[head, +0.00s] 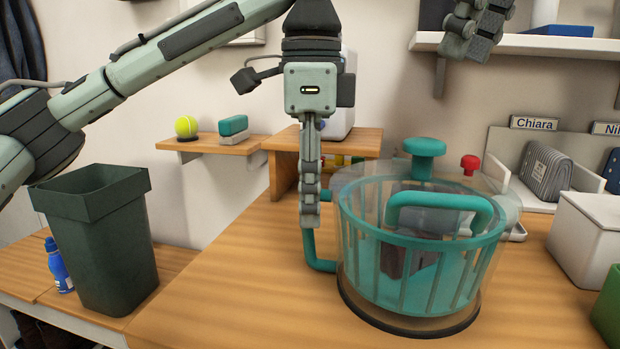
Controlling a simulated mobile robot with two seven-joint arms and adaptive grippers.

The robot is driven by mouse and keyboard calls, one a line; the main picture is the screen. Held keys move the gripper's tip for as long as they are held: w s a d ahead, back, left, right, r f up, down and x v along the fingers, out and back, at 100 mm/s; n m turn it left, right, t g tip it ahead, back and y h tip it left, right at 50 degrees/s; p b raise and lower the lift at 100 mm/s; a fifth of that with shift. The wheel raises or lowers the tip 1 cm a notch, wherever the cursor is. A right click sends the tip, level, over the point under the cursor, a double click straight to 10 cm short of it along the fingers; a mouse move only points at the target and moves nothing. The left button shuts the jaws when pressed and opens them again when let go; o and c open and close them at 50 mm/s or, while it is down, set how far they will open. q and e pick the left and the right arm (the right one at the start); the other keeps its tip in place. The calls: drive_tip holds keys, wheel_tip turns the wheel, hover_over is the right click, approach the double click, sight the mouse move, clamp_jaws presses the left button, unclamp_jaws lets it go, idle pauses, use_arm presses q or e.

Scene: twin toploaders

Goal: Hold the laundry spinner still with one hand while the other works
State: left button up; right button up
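The laundry spinner (420,303) stands on the wooden counter. It has a teal slatted basket, a clear outer wall and lid, a teal top knob (425,147) and a red knob (470,163). Dark and teal items show inside. A teal side handle (320,265) loops out on its left. My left gripper (309,222) points down at this handle, its fingers covering the handle's upright part. They are seen edge-on, so their gap and grip are hidden. My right gripper (467,48) is high at the upper right, above and apart from the spinner, partly cut off by the frame.
A dark green bin (105,245) and a blue bottle (59,266) stand at the left. A small shelf holds a tennis ball (187,127) and a brush (233,129). A white box (588,240) and green box (608,310) crowd the right. Counter left of the spinner is clear.

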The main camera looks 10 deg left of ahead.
sight(310, 251)
use_arm(q)
wheel_tip(310, 251, down, 6)
drive_tip(key=shift+f, duration=0.1)
idle(0.4)
clamp_jaws()
use_arm(e)
drive_tip(key=shift+c, duration=0.4)
